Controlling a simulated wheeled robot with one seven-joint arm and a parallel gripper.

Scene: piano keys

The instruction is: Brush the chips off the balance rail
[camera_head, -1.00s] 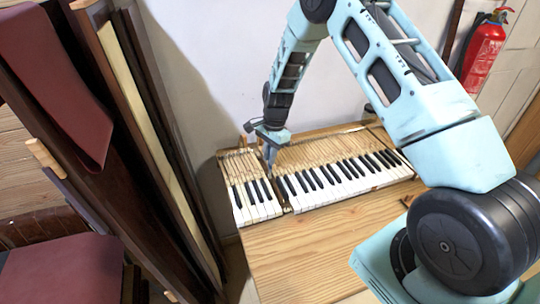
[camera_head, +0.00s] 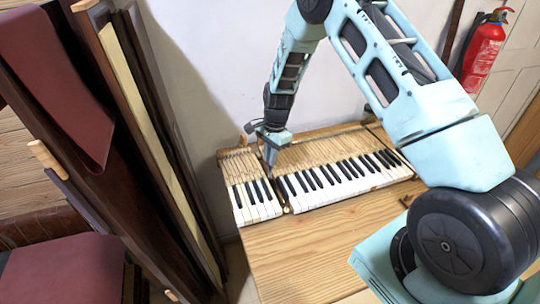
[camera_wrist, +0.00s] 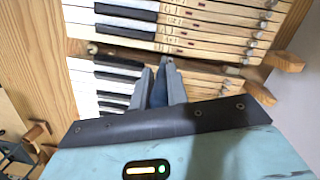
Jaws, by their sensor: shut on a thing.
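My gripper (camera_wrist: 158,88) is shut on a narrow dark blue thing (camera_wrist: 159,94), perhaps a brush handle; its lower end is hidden. In the head view my gripper (camera_head: 270,158) points down over the keyboard (camera_head: 340,180), at the gap (camera_head: 284,196) where keys are out. In the wrist view the fingers overlie the far side of this gap (camera_wrist: 130,52), between two banks of keys. A small round pale thing (camera_wrist: 92,48) sits in the gap. I cannot make out chips, and the balance rail is too small or covered to tell clearly.
The keyboard lies on a wooden bench (camera_head: 320,250) with clear room in front. A wall (camera_head: 200,60) stands close behind. Tall dark panels (camera_head: 150,130) stand at the left. A red fire extinguisher (camera_head: 484,50) hangs at the back right.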

